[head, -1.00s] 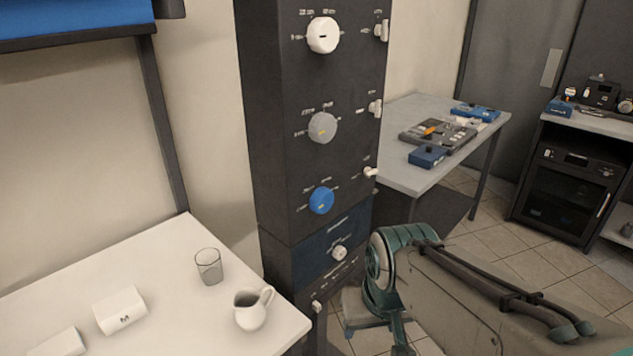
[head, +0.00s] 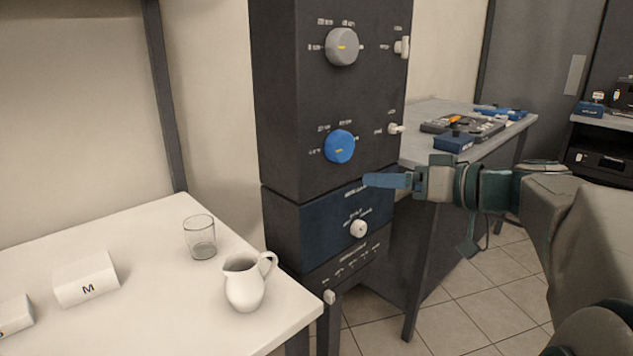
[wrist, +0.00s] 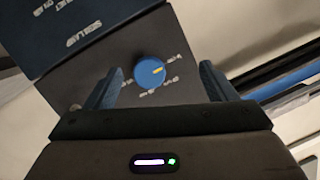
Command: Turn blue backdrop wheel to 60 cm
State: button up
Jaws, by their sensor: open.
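The blue wheel (head: 340,147) is a round knob with a yellow mark, on the front of a dark cabinet column (head: 275,100). Small white labels surround it, too small to read. My gripper (head: 372,180) is in front of the column, to the right of and a little below the wheel in the head view. In the wrist view the blue wheel (wrist: 150,71) lies between my two open blue fingers (wrist: 158,90), beyond their tips and apart from them. Its yellow mark points to the right there.
A grey wheel (head: 342,47) is above the blue one, and a white knob (head: 358,229) below it on a blue panel. White switches (head: 396,129) line the column's right side. A white table (head: 150,260) at left holds a jug (head: 246,284) and a glass (head: 200,238).

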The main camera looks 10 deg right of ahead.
aim_at(346, 147)
jog(key=w+d+r+n+t+b, duration=0.1)
jog(key=d+r+t+b, duration=0.1)
jog(key=d+t, duration=0.15)
jog(key=shift+g+y, duration=0.3)
jog(key=shift+g, duration=0.05)
jog(key=x, duration=1.3)
jog(key=shift+w+b, duration=0.3)
jog(key=c, duration=1)
